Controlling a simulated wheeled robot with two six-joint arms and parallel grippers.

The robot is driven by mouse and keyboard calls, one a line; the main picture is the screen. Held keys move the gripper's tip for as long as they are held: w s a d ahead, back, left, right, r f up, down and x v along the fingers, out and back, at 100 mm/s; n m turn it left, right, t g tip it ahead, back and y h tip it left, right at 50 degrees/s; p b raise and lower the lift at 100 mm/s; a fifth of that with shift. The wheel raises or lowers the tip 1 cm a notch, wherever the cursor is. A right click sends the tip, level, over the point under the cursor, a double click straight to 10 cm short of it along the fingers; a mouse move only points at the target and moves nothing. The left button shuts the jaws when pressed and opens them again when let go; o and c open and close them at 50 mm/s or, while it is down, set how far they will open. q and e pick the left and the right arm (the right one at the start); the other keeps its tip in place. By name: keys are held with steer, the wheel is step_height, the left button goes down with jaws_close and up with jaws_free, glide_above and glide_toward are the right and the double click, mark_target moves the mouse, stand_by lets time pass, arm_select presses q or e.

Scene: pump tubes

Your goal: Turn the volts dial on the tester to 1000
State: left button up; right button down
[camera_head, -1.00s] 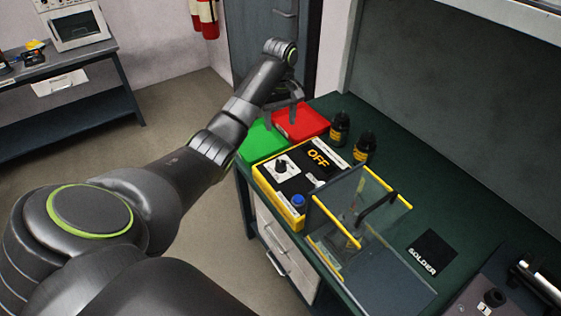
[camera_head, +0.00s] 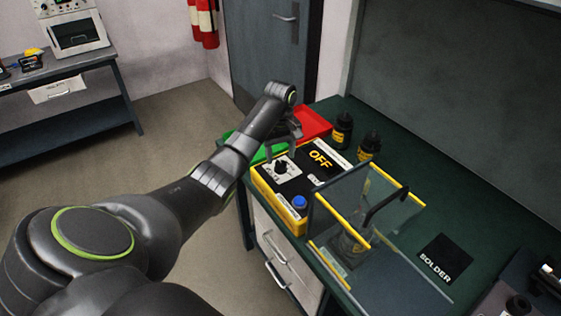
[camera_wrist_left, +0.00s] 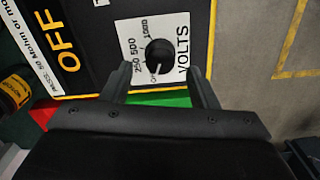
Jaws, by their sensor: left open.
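The tester (camera_head: 303,181) is a black box with yellow edges on the green bench, and its display reads OFF. Its volts dial (camera_head: 281,168) is a black knob on a white plate. In the left wrist view the dial (camera_wrist_left: 159,57) has marks OFF, 250, 500 and 1000 around it, and its pale pointer mark seems to face OFF. My left gripper (camera_head: 282,148) is open and empty above the tester's far left part, close to the dial. In the left wrist view the dial appears between and just beyond the fingertips (camera_wrist_left: 160,70). My right gripper is not in view.
A green tray (camera_head: 272,150) and a red tray (camera_head: 316,122) lie behind the tester. Two dark bottles (camera_head: 342,130) stand to the right of them. A clear-walled box with yellow edges (camera_head: 340,232) stands close in front, and a blue button (camera_head: 299,202) sits on the tester.

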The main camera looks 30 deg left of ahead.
mark_target(280, 162)
arm_select(q)
steer(key=shift+f, duration=1.55)
steer(key=c, duration=1)
